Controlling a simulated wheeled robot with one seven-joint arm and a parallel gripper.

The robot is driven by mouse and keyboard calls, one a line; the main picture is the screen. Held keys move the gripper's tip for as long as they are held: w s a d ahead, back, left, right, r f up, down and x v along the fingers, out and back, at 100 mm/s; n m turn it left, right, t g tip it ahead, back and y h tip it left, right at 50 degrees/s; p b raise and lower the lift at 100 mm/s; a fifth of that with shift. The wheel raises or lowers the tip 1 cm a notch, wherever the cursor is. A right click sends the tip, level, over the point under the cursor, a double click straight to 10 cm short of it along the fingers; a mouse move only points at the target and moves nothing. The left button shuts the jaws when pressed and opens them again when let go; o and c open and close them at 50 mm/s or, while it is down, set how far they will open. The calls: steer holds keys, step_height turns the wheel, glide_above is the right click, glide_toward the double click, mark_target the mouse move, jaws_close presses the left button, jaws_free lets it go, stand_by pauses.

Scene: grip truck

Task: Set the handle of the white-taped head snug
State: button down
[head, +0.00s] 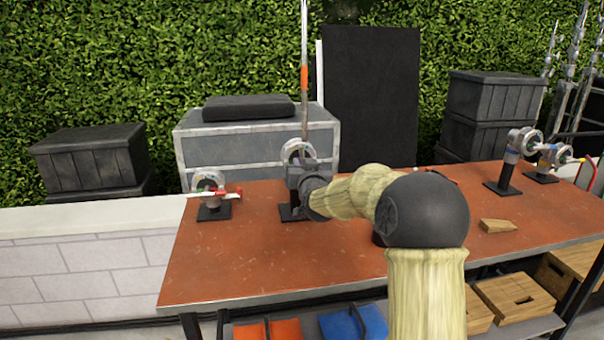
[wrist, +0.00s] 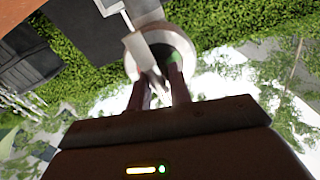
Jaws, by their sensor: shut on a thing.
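A round pale grip head (head: 297,150) stands on a black base on the orange bench, with a tall upright rod (head: 304,85) rising at it. My gripper (head: 303,174) is right in front of this head and hides its lower part. In the wrist view the head's pale disc (wrist: 178,40) has a green patch. My two fingers (wrist: 159,88) are shut on a slim grey handle (wrist: 158,76) in front of the disc. The grip is partly hidden, and I cannot make out the white tape clearly.
Another head (head: 208,180) with a red-and-white handle stands at the left of the bench (head: 250,262). Two more heads (head: 513,150) (head: 548,160) stand at the right. A wooden wedge (head: 497,226) lies on the bench. The bench's front left is clear.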

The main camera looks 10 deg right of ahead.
steer(key=m+b, duration=0.1)
steer(key=m, duration=0.1)
steer(key=m+b, duration=0.1)
steer(key=m, duration=0.1)
steer(key=m+b, duration=0.1)
steer(key=shift+f+m, duration=0.25)
steer(key=shift+m, duration=0.15)
steer(key=c, duration=1.2)
jaws_free()
steer(key=shift+r, duration=0.1)
steer(key=shift+o, duration=0.2)
steer(key=shift+r, duration=0.1)
steer(key=s, duration=1.7)
steer(key=shift+s+b, duration=0.2)
steer(key=shift+b, duration=0.25)
